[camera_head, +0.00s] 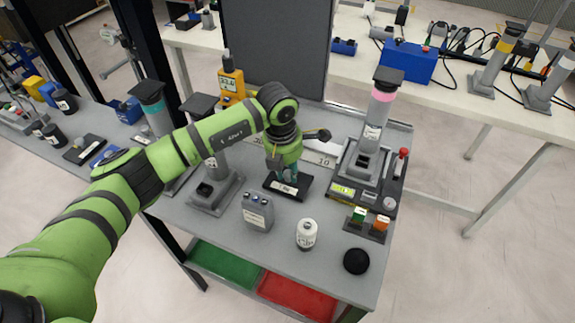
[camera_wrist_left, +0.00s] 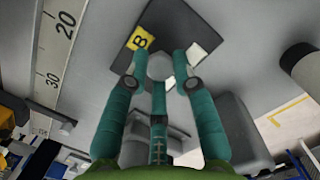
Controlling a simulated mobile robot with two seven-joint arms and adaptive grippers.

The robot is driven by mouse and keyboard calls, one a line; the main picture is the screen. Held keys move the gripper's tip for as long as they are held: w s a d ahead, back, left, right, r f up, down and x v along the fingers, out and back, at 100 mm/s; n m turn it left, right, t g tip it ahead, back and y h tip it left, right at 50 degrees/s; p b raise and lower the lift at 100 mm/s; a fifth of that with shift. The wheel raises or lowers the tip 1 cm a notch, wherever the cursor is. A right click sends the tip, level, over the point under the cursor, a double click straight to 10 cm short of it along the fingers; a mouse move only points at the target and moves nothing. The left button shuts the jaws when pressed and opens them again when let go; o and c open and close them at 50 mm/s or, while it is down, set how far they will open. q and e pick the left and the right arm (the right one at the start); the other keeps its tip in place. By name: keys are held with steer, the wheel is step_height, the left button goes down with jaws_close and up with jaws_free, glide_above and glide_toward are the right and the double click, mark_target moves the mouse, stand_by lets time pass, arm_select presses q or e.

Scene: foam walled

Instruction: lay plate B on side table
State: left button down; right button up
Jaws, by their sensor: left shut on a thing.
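Plate B (camera_head: 299,186) is a small dark square plate with a pale label in the head view. In the left wrist view the plate (camera_wrist_left: 178,22) shows a yellow tag with a black B and a grey knob in its middle. My left gripper (camera_head: 285,174) is above it, its teal fingers (camera_wrist_left: 160,70) closed around the knob. The plate is at or just above the grey table (camera_head: 205,222); I cannot tell if it touches. Another grey bench (camera_head: 92,117) stands at the left; which surface is the side table is not marked. My right gripper is out of view.
Close to the plate stand a grey box (camera_head: 258,212), a white bottle (camera_head: 306,234) and a grey post base (camera_head: 214,195). A pink-banded post (camera_head: 377,115) stands on the right. A black round piece (camera_head: 356,262) lies near the front edge. A dark panel (camera_head: 277,45) rises behind.

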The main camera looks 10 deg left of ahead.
mark_target(283, 184)
arm_select(q)
steer(key=c, duration=1)
jaws_free()
steer(key=shift+r, duration=0.4)
steer(key=r, duration=0.3)
steer(key=s+r+b, duration=0.1)
steer(key=r, duration=0.3)
steer(key=a+r+b, duration=0.1)
steer(key=r, duration=0.3)
steer(key=shift+s+r, duration=0.1)
steer(key=shift+s, duration=0.05)
